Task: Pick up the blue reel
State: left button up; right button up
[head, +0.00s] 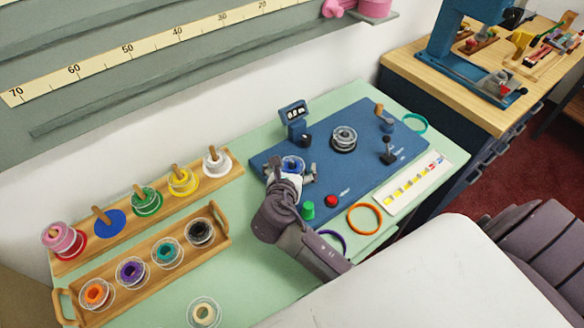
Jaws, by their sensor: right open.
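The blue reel (292,162), with clear flanges, is at the left part of the blue board (362,182), below the small counter display. My right gripper (293,173) is at the reel, open, with one finger to its left and one to its right. I cannot tell whether the fingers touch it. The gripper body hides the reel's near side. My left gripper is not in view.
A wooden peg rack (163,202) holds several reels; its blue disc (110,223) has a bare peg. A wooden tray (218,213) holds more reels. A cream reel (204,313) lies in front. The board carries a grey reel (344,137), a crank and a black lever (388,150).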

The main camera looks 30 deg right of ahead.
jog(key=c, duration=1.2)
